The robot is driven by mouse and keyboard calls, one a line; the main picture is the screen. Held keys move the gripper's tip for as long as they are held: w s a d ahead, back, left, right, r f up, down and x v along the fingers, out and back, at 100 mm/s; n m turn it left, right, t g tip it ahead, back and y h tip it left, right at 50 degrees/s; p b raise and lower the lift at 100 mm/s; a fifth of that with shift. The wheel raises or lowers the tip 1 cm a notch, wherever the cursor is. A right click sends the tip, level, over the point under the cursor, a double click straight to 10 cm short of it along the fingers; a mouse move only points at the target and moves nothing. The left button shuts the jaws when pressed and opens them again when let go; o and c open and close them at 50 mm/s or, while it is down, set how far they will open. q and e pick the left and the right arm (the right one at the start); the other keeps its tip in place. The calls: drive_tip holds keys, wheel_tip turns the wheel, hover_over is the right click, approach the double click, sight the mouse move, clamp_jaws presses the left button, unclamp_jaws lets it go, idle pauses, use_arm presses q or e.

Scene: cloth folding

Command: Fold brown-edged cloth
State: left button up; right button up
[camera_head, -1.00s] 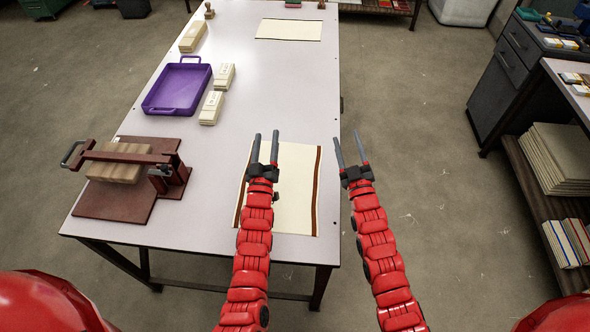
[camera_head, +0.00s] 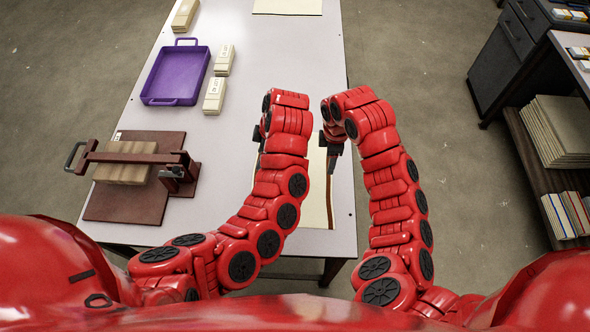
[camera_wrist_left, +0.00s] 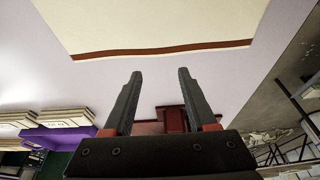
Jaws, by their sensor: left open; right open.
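The cream cloth (camera_head: 316,205) with brown edges lies on the near right part of the table, largely hidden by my arms in the head view. In the left wrist view the cloth (camera_wrist_left: 160,22) looks flat, with a brown strip along its edge. My left gripper (camera_wrist_left: 160,73) is open and empty, with its fingertips apart from that brown edge in the picture. In the head view it is mostly hidden behind its own arm. My right gripper (camera_head: 332,158) points down over the right side of the cloth. It is open, though its fingers are partly hidden.
On the white table (camera_head: 290,60) stand a purple tray (camera_head: 177,98), pale blocks (camera_head: 215,95) and a brown press (camera_head: 135,205) at the near left. Another cream cloth (camera_head: 287,6) lies at the far end. A shelf with boards (camera_head: 553,130) stands at the right.

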sight(328, 177)
use_arm(q)
wheel_tip(328, 177, down, 7)
drive_tip(key=shift+f, duration=0.15)
use_arm(e)
wheel_tip(328, 177, down, 7)
drive_tip(key=shift+d+f, duration=0.1)
drive_tip(key=shift+f, duration=0.1)
use_arm(q)
drive_tip(key=shift+f, duration=0.15)
use_arm(e)
drive_tip(key=shift+f, duration=0.15)
use_arm(q)
clamp_jaws()
use_arm(e)
clamp_jaws()
idle(0.3)
